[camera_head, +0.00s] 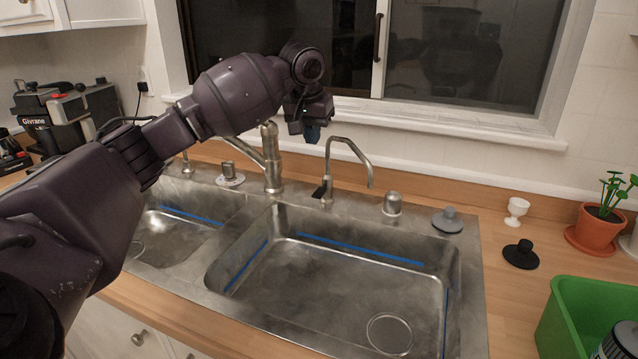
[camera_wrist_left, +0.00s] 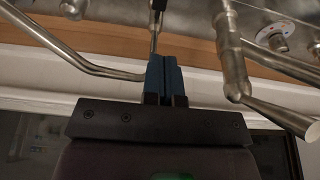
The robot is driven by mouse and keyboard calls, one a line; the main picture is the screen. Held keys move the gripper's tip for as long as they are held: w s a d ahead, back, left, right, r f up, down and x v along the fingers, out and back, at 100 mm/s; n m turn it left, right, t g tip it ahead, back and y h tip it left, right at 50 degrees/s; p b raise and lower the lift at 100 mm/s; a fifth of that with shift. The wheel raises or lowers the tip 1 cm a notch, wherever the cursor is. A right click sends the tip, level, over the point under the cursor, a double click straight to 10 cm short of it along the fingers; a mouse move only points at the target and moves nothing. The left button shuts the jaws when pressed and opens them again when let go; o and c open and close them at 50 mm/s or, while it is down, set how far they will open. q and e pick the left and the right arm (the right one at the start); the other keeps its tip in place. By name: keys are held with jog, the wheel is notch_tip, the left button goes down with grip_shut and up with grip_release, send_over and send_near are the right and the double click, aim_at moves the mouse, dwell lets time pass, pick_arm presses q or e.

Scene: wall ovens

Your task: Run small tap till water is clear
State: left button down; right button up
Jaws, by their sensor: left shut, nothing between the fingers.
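The small tap (camera_head: 350,150) is a thin, curved metal spout behind the right sink basin, with a small dark lever (camera_head: 320,190) at its base. No water shows coming from its spout. In the left wrist view the small tap (camera_wrist_left: 95,68) runs in from the left towards the fingers. My left gripper (camera_head: 311,134) is shut and empty, with blue fingertips pointing down, above and just left of the small tap's top. Its blue fingers (camera_wrist_left: 164,75) are together in the left wrist view. Whether they touch the tap is unclear. My right gripper is out of view.
The large faucet (camera_head: 271,160) stands left of the small tap. A metal cap (camera_head: 392,204) and a grey stopper (camera_head: 447,219) are to the right. The sink basin (camera_head: 340,275) looks empty. A window (camera_head: 460,50) is behind. A green bin (camera_head: 570,310) stands at the right.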

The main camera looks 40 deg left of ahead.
aim_at(319, 191)
pick_arm(q)
jog(key=b+x, duration=0.1)
jog(key=x, duration=0.3)
jog(key=b+x, duration=0.1)
jog(key=x, duration=0.3)
jog(key=b+x, duration=0.1)
jog(key=x, duration=0.4)
jog(key=shift+s+d+f, duration=0.1)
jog(key=shift+s, duration=0.3)
jog(key=shift+f, duration=0.35)
jog(key=shift+f+b, duration=0.25)
jog(key=shift+b, duration=0.05)
